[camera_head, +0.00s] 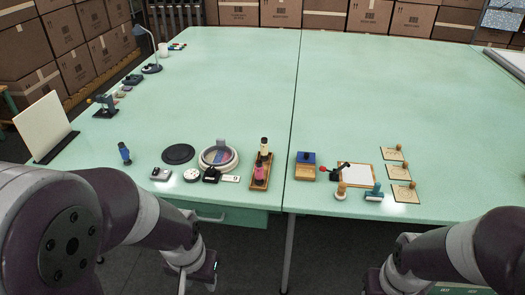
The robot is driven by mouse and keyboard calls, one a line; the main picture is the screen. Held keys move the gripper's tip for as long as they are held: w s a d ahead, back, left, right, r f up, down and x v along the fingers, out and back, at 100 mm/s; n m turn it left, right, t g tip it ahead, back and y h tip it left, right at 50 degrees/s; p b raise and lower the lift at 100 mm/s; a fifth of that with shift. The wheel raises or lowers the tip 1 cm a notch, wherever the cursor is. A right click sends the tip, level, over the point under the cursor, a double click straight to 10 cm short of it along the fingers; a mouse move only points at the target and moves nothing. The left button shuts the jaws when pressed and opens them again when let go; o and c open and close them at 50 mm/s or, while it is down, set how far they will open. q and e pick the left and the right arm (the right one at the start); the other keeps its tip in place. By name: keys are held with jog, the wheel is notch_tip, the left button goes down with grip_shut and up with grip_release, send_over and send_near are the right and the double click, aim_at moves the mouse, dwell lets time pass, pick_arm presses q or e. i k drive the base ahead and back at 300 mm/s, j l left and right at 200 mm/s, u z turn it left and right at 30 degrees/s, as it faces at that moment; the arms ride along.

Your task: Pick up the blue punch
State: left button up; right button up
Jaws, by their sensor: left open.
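A small blue upright tool (124,152) with a dark top stands on the left part of the green table (385,85); it looks like the blue punch, though its details are too small to be sure. My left gripper (198,276) is low in front of the table's front edge, open, away from the blue tool, which is above and left of it in the picture. My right gripper (378,283) shows only in part at the bottom edge, and its fingers cannot be made out.
A black disc (178,154), a round dish (218,156) and a wooden rack (262,172) stand right of the blue tool. A blue-topped box (305,160) and a teal stamp (374,192) are farther right. A white board (44,125) stands left. The table's middle is clear.

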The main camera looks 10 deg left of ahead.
aim_at(125, 152)
jog(key=u, duration=1.35)
jog(key=i+z, duration=0.1)
jog(key=z, duration=0.35)
jog(key=i+j+z, duration=0.1)
jog(key=z, duration=0.4)
jog(key=i+j+z, duration=0.25)
jog(key=i+j, duration=0.15)
jog(key=j, duration=0.2)
jog(key=i+j+z, duration=0.1)
jog(key=j, duration=0.2)
jog(key=i+j+z, duration=0.25)
jog(key=j, duration=0.4)
jog(key=i+j+z, duration=0.15)
jog(key=j, duration=0.25)
jog(key=i+j+z, duration=0.1)
jog(key=j, duration=0.25)
jog(key=i+j, duration=0.25)
jog(key=j, duration=0.2)
